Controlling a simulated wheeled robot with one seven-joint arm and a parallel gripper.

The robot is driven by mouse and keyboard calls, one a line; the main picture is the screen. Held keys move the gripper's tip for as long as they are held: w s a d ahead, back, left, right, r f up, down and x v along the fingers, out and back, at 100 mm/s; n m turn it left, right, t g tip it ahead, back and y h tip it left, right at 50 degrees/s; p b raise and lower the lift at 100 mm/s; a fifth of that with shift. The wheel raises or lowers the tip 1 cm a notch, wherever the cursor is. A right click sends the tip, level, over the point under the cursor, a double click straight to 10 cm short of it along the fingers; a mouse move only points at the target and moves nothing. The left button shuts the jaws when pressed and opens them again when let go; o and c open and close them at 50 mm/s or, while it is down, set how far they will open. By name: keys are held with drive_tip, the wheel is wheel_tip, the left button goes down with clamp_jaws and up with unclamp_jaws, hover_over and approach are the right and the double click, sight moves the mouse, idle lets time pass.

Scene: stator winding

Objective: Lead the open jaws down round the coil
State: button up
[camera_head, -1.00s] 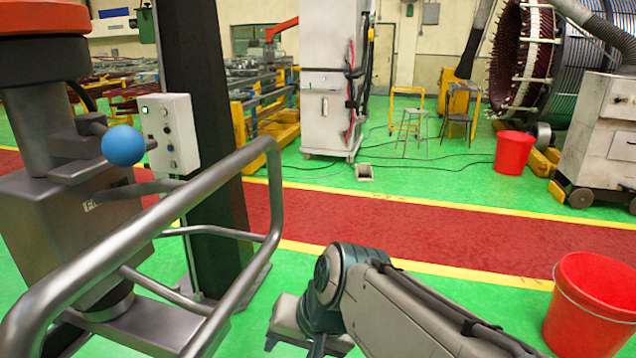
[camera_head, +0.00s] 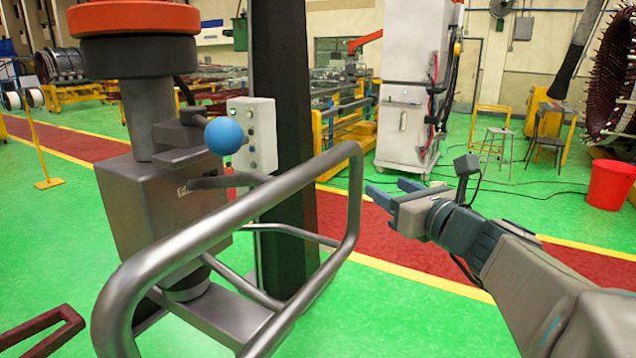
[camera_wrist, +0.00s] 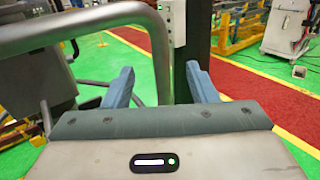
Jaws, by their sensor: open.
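My gripper (camera_head: 386,187) is raised at the right of the railing in the head view, its blue jaws pointing left. In the wrist view its two jaws (camera_wrist: 159,72) stand apart with nothing between them; a railing and a dark post show beyond. A dark red looped bar (camera_head: 48,331) is cut off by the lower left corner of the head view; I cannot tell whether it is the coil. No coil shows near the jaws.
A grey tubular railing (camera_head: 245,205) stands in front of a machine (camera_head: 165,200) with a blue ball (camera_head: 223,135) and a dark post (camera_head: 280,90). A white cabinet (camera_head: 405,120) and a red bucket (camera_head: 609,184) stand farther back.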

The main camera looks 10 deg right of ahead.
sight(351, 166)
drive_tip(key=p+x, duration=0.2)
drive_tip(key=x, duration=1.1)
drive_tip(key=shift+w+a+p, duration=0.15)
drive_tip(key=shift+w+p, duration=0.1)
drive_tip(key=shift+p, duration=0.1)
clamp_jaws()
idle(0.8)
idle(0.3)
idle(1.7)
